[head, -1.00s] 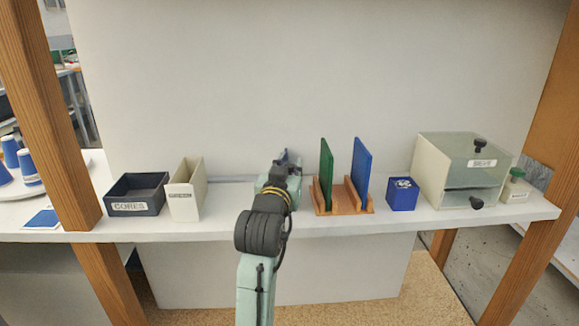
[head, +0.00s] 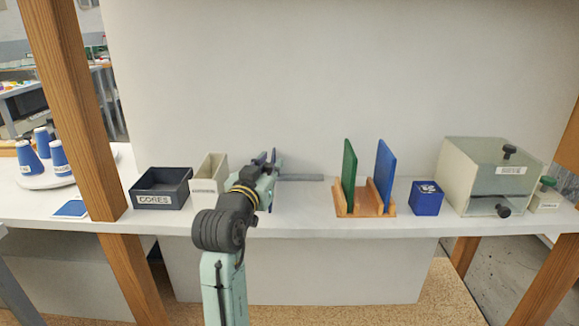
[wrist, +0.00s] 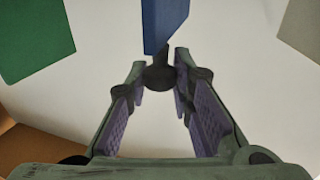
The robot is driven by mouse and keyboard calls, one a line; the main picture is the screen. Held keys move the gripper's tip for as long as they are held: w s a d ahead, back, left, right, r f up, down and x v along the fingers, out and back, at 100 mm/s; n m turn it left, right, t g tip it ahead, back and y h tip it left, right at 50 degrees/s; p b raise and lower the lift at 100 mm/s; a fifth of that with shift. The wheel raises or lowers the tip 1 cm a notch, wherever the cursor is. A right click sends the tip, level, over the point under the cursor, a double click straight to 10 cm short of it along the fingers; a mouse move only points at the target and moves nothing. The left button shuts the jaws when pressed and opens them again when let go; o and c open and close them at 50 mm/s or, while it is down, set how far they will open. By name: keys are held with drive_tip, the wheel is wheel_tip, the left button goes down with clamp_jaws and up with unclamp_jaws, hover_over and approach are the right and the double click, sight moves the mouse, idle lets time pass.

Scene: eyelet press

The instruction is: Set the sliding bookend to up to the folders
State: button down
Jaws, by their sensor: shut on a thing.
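My gripper (head: 266,160) is low over the shelf, left of the wooden rack, and the wrist view shows its fingers (wrist: 160,72) closed around a black knob (wrist: 159,78). The knob sits at the end of a blue upright plate (wrist: 163,22), which looks like the sliding bookend. In the head view my gripper mostly hides this plate. A grey rail (head: 302,177) runs along the back of the shelf to the right of my gripper. A green panel (head: 349,162) and a blue panel (head: 384,168), seemingly the folders, stand upright in the wooden rack (head: 364,206), apart from my gripper.
A beige bin (head: 207,186) and a dark CORES tray (head: 160,190) stand left of my gripper.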

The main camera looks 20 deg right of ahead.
drive_tip(key=shift+w+a, duration=0.1)
drive_tip(key=shift+a, duration=0.15)
drive_tip(key=c, duration=1.4)
unclamp_jaws()
drive_tip(key=shift+a, duration=0.1)
drive_tip(key=v, duration=1.2)
drive_tip(key=shift+f, duration=0.1)
